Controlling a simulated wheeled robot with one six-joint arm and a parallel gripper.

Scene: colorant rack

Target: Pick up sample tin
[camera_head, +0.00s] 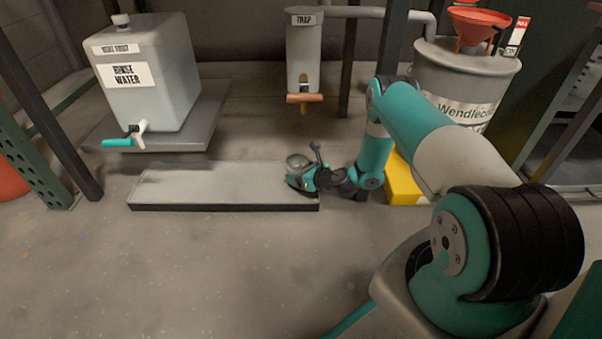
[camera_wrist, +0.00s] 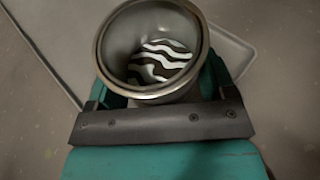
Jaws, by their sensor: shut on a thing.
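The sample tin (camera_wrist: 148,87) is a round, open metal cup with a shiny rim. Wavy dark and white streaks show at its bottom in the wrist view. My gripper (camera_head: 304,182) is shut on the tin, with its fingers at the tin's sides in the wrist view (camera_wrist: 157,100). In the head view the tin (camera_head: 297,161) shows small between my fingers, at the right end of a low grey platform. I cannot tell whether the tin touches the platform or is lifted off it.
The low grey platform (camera_head: 210,182) is otherwise bare. A rinse water tank (camera_head: 150,85) with a teal tap stands behind left. A trap vessel (camera_head: 303,50) hangs behind. A drum (camera_head: 468,75) with a red funnel (camera_head: 478,22) and a yellow object (camera_head: 402,182) are right. The front floor is clear.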

